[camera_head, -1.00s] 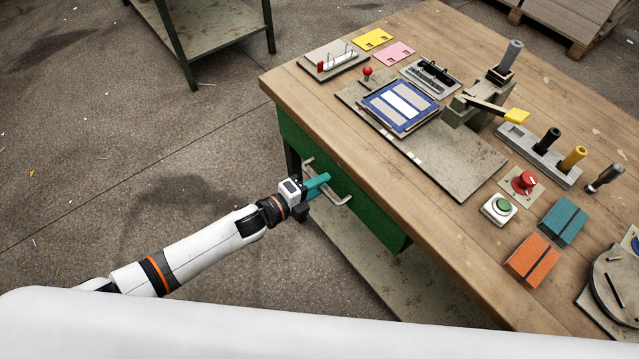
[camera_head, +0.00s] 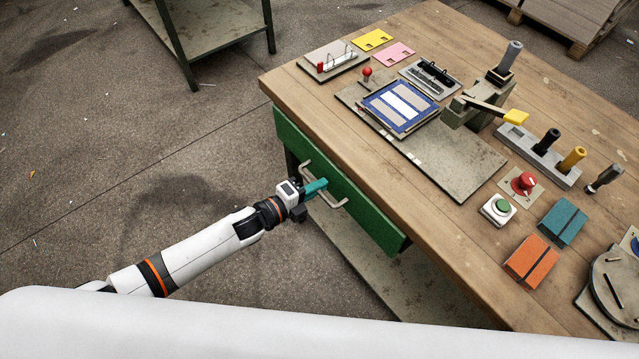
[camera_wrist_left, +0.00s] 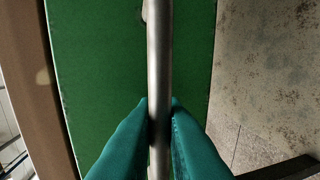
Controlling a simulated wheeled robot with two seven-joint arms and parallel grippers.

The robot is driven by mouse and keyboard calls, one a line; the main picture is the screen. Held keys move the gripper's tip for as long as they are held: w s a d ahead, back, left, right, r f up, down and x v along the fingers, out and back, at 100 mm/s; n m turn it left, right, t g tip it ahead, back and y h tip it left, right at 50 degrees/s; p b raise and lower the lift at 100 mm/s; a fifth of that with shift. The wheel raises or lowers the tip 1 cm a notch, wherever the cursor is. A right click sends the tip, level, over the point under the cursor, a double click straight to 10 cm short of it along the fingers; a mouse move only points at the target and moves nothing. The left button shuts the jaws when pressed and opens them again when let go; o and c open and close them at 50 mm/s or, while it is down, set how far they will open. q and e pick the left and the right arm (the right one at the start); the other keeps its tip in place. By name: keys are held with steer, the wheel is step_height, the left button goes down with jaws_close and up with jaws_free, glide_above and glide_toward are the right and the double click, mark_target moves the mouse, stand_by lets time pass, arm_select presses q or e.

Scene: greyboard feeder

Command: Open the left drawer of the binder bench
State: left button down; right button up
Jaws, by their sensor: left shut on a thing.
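The green drawer front (camera_head: 368,207) is set under the near left edge of the binder bench (camera_head: 300,95). Its grey bar handle (camera_head: 334,202) stands out from the front. My left gripper (camera_head: 319,186), with teal fingers, is shut on the handle bar. In the left wrist view the fingers (camera_wrist_left: 159,112) close on both sides of the handle (camera_wrist_left: 160,60), with the green drawer front (camera_wrist_left: 100,70) behind it. The drawer front stands slightly out from under the bench top. The drawer's inside is hidden. My right gripper is not in view.
The bench top carries a blue-edged sheet stack (camera_head: 400,106), a lever press (camera_head: 487,97), a red knob (camera_head: 524,182), a green button (camera_head: 501,206) and orange (camera_head: 532,260) and teal (camera_head: 562,220) books. A lower shelf (camera_head: 350,265) lies under the drawer. Floor left of the bench is clear.

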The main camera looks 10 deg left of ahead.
arm_select(q)
steer(key=f+p+v, duration=0.2)
steer(key=v, duration=1.2)
steer(key=f+p+v, duration=0.2)
steer(key=f+v, duration=0.1)
steer(key=v, duration=1.2)
steer(key=shift+s+a+f, duration=0.2)
steer(key=shift+s+a, duration=0.15)
steer(key=shift+a, duration=0.05)
steer(key=c, duration=1.5)
jaws_free()
steer(key=shift+c, duration=0.2)
steer(key=v, duration=1.2)
steer(key=shift+b, duration=0.45)
